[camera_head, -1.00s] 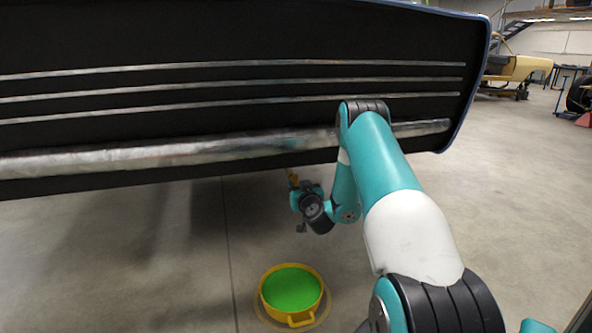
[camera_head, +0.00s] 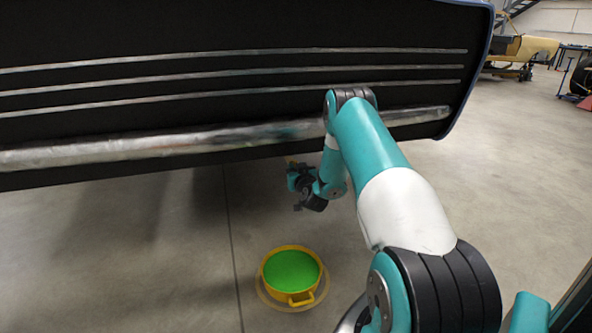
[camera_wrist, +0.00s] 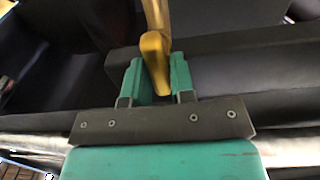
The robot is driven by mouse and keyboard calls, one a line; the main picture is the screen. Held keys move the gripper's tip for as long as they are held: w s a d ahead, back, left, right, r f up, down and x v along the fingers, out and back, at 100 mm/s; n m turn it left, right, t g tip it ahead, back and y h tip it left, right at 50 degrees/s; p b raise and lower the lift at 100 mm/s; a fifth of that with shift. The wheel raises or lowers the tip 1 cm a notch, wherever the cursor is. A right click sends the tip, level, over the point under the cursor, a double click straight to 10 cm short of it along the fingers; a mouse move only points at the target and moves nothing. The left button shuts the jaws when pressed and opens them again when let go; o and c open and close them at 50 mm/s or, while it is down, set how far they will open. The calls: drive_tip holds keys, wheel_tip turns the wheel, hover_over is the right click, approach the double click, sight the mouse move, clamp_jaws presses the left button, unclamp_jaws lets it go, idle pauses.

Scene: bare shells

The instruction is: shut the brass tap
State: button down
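The brass tap (camera_wrist: 154,48) shows in the wrist view as a yellow-brown lever, coming down from the top edge between the two teal fingers of my gripper (camera_wrist: 161,78).
A black body shell (camera_head: 230,100) with pale metal strips and a long tube (camera_head: 170,145) hangs over my wrist. A yellow pot (camera_head: 290,290) with green contents (camera_head: 292,268) stands on the floor below.

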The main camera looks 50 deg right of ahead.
drive_tip(key=shift+m, duration=0.3)
drive_tip(key=m, duration=0.4)
drive_tip(key=shift+d, duration=0.1)
drive_tip(key=m+p, duration=0.1)
drive_tip(key=m, duration=0.3)
drive_tip(key=shift+s+d, duration=0.1)
drive_tip(key=m+p, duration=0.2)
drive_tip(key=m, duration=0.3)
drive_tip(key=shift+s+d+m, duration=0.1)
drive_tip(key=shift+m, duration=0.3)
drive_tip(key=shift+f+m+p, duration=0.2)
drive_tip(key=shift+m+p, duration=0.45)
drive_tip(key=shift+m, duration=0.95)
drive_tip(key=shift+f+m, duration=0.1)
drive_tip(key=shift+m, duration=0.2)
drive_tip(key=c, duration=1)
unclamp_jaws()
drive_tip(key=shift+c, duration=0.2)
